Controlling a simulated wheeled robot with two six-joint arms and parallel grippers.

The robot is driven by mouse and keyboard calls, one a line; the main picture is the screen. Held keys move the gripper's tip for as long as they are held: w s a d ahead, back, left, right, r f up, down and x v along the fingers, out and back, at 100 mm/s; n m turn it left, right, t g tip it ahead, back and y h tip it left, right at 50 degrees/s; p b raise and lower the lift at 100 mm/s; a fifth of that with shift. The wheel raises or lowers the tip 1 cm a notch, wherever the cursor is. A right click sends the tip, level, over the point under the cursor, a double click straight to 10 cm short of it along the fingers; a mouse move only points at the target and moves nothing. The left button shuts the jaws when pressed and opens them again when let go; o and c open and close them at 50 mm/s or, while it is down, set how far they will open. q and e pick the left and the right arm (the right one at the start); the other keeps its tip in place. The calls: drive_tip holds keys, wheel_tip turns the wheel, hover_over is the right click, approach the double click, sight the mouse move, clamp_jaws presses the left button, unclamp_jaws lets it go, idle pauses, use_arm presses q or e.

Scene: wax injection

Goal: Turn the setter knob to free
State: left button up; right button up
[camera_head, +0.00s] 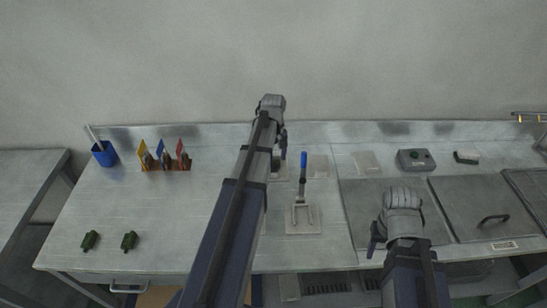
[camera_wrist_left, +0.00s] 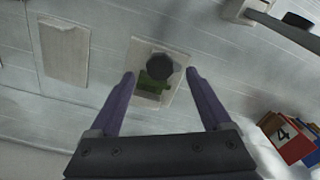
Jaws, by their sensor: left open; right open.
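In the left wrist view a dark, many-sided round knob (camera_wrist_left: 160,66) stands on a pale plate (camera_wrist_left: 177,88), with a green piece beside it. I cannot read any setting marks on it. My left gripper (camera_wrist_left: 160,73) is open, with one finger on each side of the knob in that view; contact cannot be told. In the head view the left gripper (camera_head: 278,150) is over the back of the bench, and the arm mostly hides the knob. My right gripper (camera_head: 376,238) is open and empty over the steel lids at the right.
A blue-handled lever (camera_head: 304,162) stands on a plate (camera_head: 303,229) just right of my left arm. A grey box (camera_head: 415,159) and a sponge (camera_head: 466,157) are at the back right. A blue cup (camera_head: 104,153) and two green parts (camera_head: 90,240) are at the left.

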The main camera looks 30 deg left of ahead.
sight(274, 165)
use_arm(q)
wheel_tip(274, 165, up, 5)
drive_tip(key=p, duration=0.4)
drive_tip(key=shift+f, duration=0.1)
use_arm(e)
wheel_tip(274, 165, up, 5)
drive_tip(key=shift+f, duration=0.1)
